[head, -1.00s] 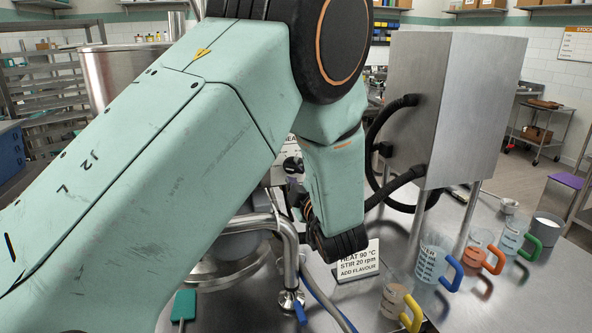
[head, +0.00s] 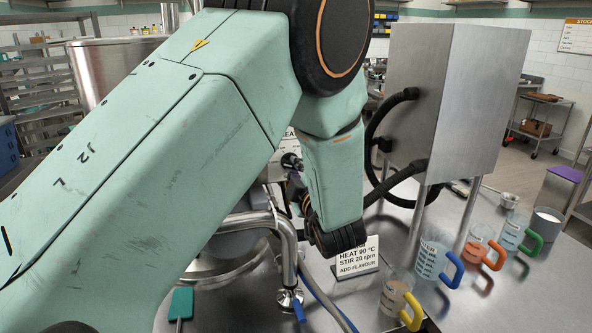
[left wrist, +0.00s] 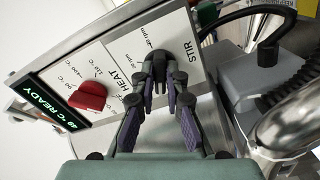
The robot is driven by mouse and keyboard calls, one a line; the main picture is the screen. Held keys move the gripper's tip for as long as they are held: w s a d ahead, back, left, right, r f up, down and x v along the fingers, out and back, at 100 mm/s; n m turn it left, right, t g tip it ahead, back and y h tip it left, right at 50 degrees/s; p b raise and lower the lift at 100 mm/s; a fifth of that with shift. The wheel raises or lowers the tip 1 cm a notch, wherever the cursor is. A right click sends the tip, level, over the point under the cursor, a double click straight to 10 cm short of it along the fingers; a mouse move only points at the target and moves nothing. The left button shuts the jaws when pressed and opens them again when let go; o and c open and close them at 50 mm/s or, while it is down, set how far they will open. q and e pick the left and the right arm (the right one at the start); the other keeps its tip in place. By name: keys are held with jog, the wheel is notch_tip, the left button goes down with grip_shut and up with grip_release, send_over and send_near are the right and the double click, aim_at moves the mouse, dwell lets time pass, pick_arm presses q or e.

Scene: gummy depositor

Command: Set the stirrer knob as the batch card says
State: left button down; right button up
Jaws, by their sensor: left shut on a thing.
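The batch card (head: 358,258) stands on the steel table and reads HEAT 90 °C, STIR 20 rpm, ADD FLAVOUR. In the left wrist view, my left gripper (left wrist: 160,82) is at the STIR dial of the white control panel (left wrist: 118,62), its purple-padded fingers shut on the stirrer knob. The fingers cover the knob, so its pointer and setting cannot be read. Small rpm marks show beside it. The red heat knob (left wrist: 88,95) is next to it, clear of the fingers. In the head view my arm hides most of the panel. My right gripper is not in view.
A lit green display (left wrist: 58,97) reads READY. Several jugs, including one with a yellow handle (head: 398,294), stand right of the card. A steel cabinet (head: 440,90) with black hoses is behind. Steel pipework (head: 285,250) and a teal-bladed tool (head: 181,303) lie nearer.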

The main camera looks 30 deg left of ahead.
pick_arm(q)
jog(key=shift+s, duration=0.1)
jog(key=shift+m, duration=0.4)
jog(key=m+p, duration=0.1)
jog(key=m, duration=0.2)
jog(key=shift+m, duration=0.3)
jog(key=shift+r+m+p, duration=0.15)
jog(key=shift+m+p, duration=2.45)
jog(key=shift+m, duration=4.7)
jog(key=c, duration=1.4)
grip_release()
